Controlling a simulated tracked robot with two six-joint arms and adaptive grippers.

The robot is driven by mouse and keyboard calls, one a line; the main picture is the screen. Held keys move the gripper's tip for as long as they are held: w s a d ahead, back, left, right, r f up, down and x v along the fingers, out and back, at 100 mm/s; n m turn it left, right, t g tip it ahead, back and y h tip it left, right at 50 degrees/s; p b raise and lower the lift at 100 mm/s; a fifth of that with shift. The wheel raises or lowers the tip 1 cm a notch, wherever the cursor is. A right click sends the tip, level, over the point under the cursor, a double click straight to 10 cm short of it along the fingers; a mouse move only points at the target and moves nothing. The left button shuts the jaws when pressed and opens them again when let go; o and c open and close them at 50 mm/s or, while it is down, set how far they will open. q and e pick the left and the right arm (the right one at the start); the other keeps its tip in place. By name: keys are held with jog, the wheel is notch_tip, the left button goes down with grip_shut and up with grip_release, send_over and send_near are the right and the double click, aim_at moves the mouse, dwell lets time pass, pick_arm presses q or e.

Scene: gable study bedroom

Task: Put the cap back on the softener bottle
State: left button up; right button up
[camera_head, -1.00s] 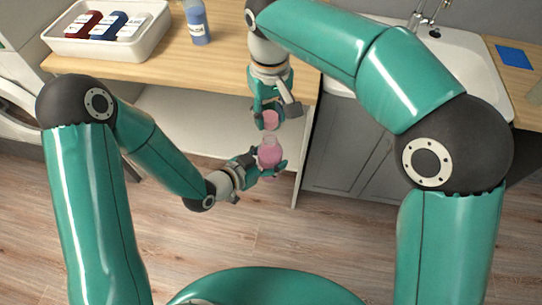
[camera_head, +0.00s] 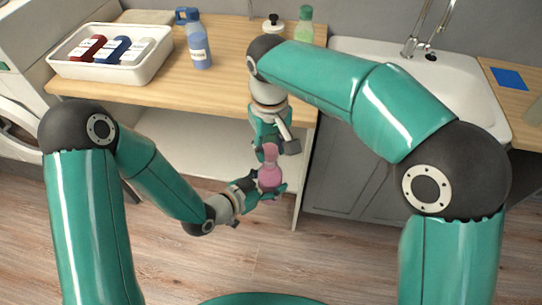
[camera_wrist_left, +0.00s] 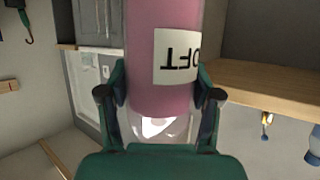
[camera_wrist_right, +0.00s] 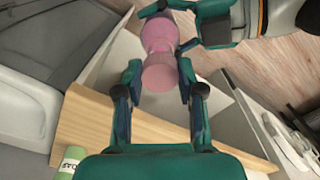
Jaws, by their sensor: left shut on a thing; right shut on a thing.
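The softener bottle (camera_head: 270,177) is pink and clear, upright in the head view, in front of the wooden counter's edge. My left gripper (camera_head: 268,189) is shut around its body. In the left wrist view the bottle (camera_wrist_left: 150,55) fills the space between the fingers, with a white label partly visible. My right gripper (camera_head: 269,147) is above it, shut on the pink cap (camera_head: 270,152). In the right wrist view the cap (camera_wrist_right: 158,73) lines up with the bottle (camera_wrist_right: 160,34) and appears to meet its neck. Whether it is seated cannot be told.
The wooden counter (camera_head: 170,78) holds a white tray (camera_head: 110,75) with several bottles, a blue bottle (camera_head: 199,45) and a green bottle (camera_head: 305,25). A sink (camera_head: 460,80) is at the right. Open floor lies below the grippers.

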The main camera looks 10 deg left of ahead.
aim_at(270, 179)
jog(key=shift+f, duration=0.95)
jog(key=shift+f, duration=0.55)
dwell(0.4)
